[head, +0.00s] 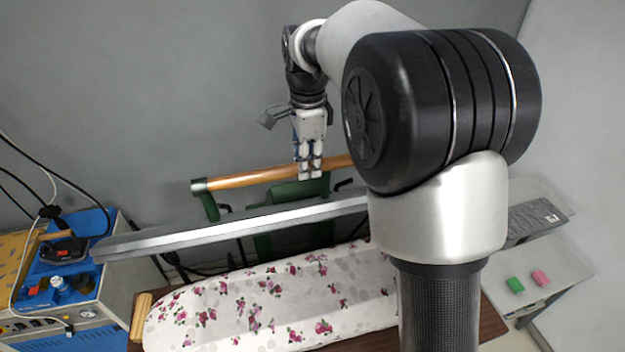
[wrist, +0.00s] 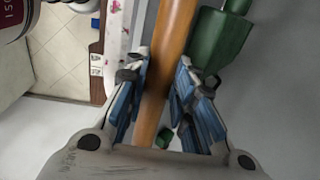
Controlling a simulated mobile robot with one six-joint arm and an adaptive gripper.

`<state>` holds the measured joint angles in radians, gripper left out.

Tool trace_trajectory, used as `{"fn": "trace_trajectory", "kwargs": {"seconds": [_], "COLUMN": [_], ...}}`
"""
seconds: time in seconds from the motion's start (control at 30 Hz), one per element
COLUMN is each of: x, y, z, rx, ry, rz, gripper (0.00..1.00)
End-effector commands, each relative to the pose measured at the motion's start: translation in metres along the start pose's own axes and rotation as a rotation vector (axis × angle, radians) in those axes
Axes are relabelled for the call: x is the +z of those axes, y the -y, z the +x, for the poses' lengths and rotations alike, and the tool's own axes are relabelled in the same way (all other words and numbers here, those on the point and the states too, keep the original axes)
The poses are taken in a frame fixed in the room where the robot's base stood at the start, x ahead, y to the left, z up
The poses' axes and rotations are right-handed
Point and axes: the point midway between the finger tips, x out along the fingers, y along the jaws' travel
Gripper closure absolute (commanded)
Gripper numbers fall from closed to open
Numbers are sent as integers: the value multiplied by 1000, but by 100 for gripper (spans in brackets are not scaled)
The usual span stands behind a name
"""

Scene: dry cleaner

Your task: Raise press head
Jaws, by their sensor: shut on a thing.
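The press head (head: 235,229) is a long grey plate, raised and apart from the floral padded board (head: 260,300) below it. Its handle is a wooden bar (head: 250,178) on green arms, behind and above the plate. My gripper (head: 311,175) points down at the bar, near its middle. In the wrist view the wooden bar (wrist: 170,50) runs between the two blue-padded fingers (wrist: 160,85), which are shut on it. A green bracket (wrist: 218,40) shows beside the bar. My arm hides the right end of the bar and plate.
A blue-topped steam unit (head: 75,265) with an iron and cables stands at the left. At the right is a low table (head: 560,285) with a green block (head: 515,285) and a pink block (head: 540,277). A grey wall stands close behind the press.

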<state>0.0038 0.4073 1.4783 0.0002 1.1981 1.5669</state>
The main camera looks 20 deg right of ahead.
Motion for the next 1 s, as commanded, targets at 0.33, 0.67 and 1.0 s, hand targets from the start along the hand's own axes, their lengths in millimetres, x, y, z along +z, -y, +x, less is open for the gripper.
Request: {"fn": "trace_trajectory", "kwargs": {"seconds": [0.33,0.67,1.0], "x": [0,0,0], "y": [13,13,13], "z": [0,0,-3], "rx": [1,3,0], "ry": [0,0,0], "rz": [0,0,0], "gripper": [100,73,56]}}
